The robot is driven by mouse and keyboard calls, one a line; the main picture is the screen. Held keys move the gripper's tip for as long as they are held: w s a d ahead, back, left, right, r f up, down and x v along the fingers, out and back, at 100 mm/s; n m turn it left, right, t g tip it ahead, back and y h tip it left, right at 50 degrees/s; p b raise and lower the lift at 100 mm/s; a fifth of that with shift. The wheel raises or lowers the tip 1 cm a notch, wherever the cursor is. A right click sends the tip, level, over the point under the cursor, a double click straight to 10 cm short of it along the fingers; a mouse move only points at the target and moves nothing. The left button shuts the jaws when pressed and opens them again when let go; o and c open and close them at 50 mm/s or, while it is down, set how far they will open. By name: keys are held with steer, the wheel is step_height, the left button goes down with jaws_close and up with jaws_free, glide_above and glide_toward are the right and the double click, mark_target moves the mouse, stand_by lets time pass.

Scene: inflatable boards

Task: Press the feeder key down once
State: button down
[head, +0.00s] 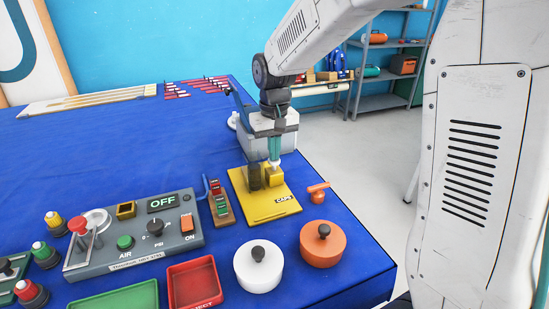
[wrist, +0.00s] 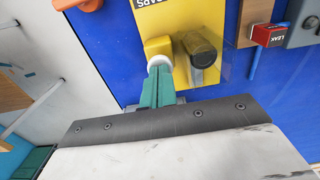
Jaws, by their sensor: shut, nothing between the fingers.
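The yellow feeder (head: 262,206), labelled CAPS, sits near the right edge of the blue table. It carries a dark, see-through upright tube (head: 255,177) and a yellow block (head: 275,177) beside it. In the wrist view the feeder base (wrist: 165,20), the tube (wrist: 200,52) and the block (wrist: 157,45) show again. A white round piece (wrist: 160,61) lies between the block and my fingertips; it looks like the key's top, but I cannot be sure. My gripper (head: 274,157) has teal fingers, shut and pointing down right over this piece. I cannot tell whether they touch it.
A grey control box (head: 135,240) with an OFF sign stands left. A small block rack (head: 222,205) is just left of the feeder, an orange handled piece (head: 318,191) to its right. White (head: 258,272) and orange (head: 322,250) lidded pots and a red tray (head: 195,284) are in front.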

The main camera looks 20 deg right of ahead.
steer(key=shift+f, duration=1.05)
stand_by(0.4)
steer(key=shift+r, duration=4.55)
steer(key=shift+s, duration=0.1)
steer(key=s+d+r+t, duration=0.1)
steer(key=s+d, duration=0.2)
steer(key=s, duration=2.7)
